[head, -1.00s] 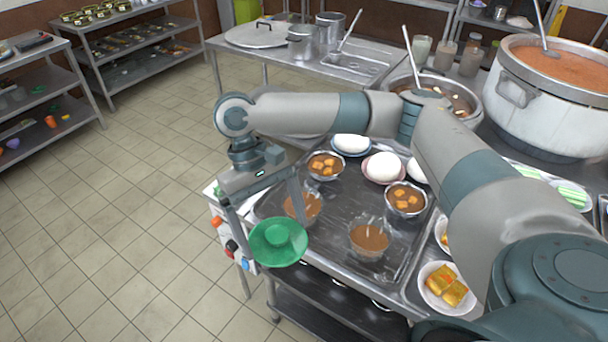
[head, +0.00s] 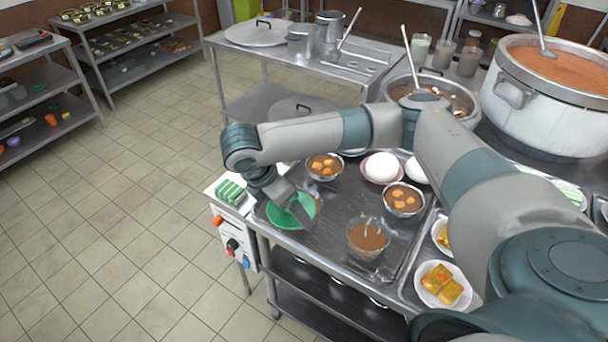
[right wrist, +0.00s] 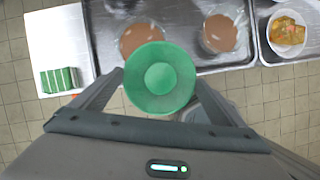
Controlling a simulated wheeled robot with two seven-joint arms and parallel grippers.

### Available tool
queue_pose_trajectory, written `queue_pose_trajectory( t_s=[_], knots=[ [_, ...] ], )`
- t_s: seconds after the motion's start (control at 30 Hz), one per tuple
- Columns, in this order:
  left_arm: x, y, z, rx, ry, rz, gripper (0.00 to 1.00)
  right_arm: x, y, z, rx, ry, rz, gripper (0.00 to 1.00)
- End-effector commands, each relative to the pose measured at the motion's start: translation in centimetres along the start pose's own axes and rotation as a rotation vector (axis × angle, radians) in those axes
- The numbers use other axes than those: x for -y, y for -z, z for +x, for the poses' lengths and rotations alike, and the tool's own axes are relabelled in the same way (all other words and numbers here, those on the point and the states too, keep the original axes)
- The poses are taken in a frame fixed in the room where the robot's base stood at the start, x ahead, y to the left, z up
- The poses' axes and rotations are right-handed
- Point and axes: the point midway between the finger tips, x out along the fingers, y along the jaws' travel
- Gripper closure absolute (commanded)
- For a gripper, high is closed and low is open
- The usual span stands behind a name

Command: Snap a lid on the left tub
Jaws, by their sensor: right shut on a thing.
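My right gripper (head: 300,212) is shut on a green round lid (head: 281,213), which lies roughly level near the tray's left end. In the right wrist view the lid (right wrist: 160,88) sits between the fingers. The left tub (head: 316,203), clear with brown contents, is partly hidden behind the lid and gripper. In the right wrist view the left tub (right wrist: 140,36) shows just beyond the lid, which covers its near edge. I cannot tell whether they touch. The right tub (head: 368,238) stands uncovered on the tray. My left gripper is out of view.
The metal tray (head: 335,258) also holds bowls of brown food with orange cubes (head: 403,199) and white round items (head: 382,167). Several green pieces (head: 231,191) lie on a white surface left of the tray. A plate of yellow food (head: 442,285) is at the right.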

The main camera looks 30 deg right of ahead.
Motion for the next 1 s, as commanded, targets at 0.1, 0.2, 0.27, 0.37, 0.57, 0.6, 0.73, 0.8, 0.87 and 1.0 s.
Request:
queue_pose_trajectory(
  t_s=[0.1,0.2,0.27,0.37,0.57,0.6,0.73,0.8,0.87,1.0],
  knots=[
    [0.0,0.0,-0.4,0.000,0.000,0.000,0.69,-0.5,-1.2,0.6,-0.001,-0.076,-0.186,0.27],
    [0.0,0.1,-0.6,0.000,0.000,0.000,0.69,-1.0,-2.2,1.0,-0.002,-0.142,-0.342,0.27],
    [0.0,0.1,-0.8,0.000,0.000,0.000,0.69,-1.3,-2.8,1.2,-0.003,-0.180,-0.433,0.27],
    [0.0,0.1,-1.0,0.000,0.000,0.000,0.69,-1.7,-3.8,1.5,-0.003,-0.243,-0.584,0.27],
    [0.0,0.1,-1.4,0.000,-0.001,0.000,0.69,-2.5,-5.8,2.1,-0.005,-0.364,-0.875,0.27],
    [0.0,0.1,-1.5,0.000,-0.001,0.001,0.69,-2.7,-6.1,2.1,-0.006,-0.386,-0.929,0.27],
    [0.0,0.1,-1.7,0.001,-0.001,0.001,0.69,-3.1,-7.0,2.3,-0.007,-0.448,-1.076,0.27],
    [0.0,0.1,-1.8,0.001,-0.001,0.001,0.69,-3.3,-7.3,2.3,-0.008,-0.472,-1.135,0.27],
    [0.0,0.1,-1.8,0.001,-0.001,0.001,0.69,-3.4,-7.6,2.3,-0.007,-0.489,-1.173,0.27],
    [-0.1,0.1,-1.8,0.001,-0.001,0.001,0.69,-3.5,-7.8,2.3,-0.008,-0.510,-1.225,0.27]
  ],
)
